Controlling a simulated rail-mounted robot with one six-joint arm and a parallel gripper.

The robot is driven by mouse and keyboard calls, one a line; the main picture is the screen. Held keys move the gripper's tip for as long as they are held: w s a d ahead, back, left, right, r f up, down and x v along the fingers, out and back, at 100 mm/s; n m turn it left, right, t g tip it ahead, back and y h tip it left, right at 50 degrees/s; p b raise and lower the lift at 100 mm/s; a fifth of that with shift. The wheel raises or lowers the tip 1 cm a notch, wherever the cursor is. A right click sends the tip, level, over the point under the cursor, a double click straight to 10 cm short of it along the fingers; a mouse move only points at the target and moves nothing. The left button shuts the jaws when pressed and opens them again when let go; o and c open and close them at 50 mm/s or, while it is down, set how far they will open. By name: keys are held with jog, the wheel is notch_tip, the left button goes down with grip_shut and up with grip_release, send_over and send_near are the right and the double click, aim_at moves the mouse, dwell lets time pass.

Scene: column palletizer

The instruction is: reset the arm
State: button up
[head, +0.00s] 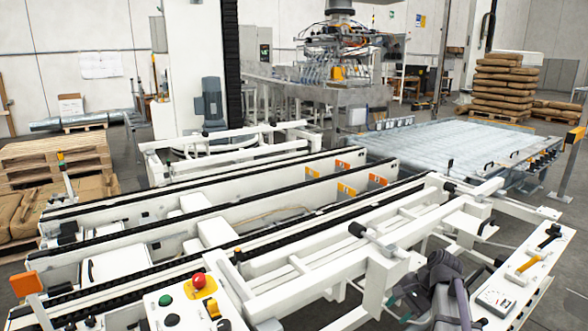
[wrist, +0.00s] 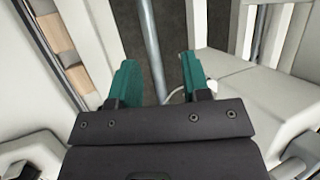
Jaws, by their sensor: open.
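My gripper (wrist: 158,76) shows in the wrist view with two teal fingers spread apart. Nothing is between the fingers except the view past them to a grey metal bar (wrist: 152,45) and the dark floor. In the head view my dark arm is at the bottom right, low beside the white conveyor frame (head: 330,255). A bit of teal shows at its left side, but the fingers are not clear there.
White machine panels (wrist: 218,55) flank my gripper closely. A control panel with a red button (head: 198,281) is at the front, and a panel with a gauge (head: 494,299) at the right. A roller conveyor (head: 440,142) and stacked sacks (head: 502,85) lie farther back.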

jog(key=s+a+f+n+g+h, duration=0.1)
jog(key=s+a+n+h, duration=0.2)
jog(key=s+a+n, duration=0.4)
jog(key=s+a+f+n+g+h, duration=0.15)
jog(key=s+a+n, duration=0.3)
jog(key=a, duration=0.45)
notch_tip(320, 180, up, 23)
jog(key=h+p, duration=0.1)
jog(key=p, duration=2.2)
jog(key=shift+a+r+t, duration=0.2)
jog(key=shift+a+t, duration=0.05)
jog(key=shift+t, duration=0.2)
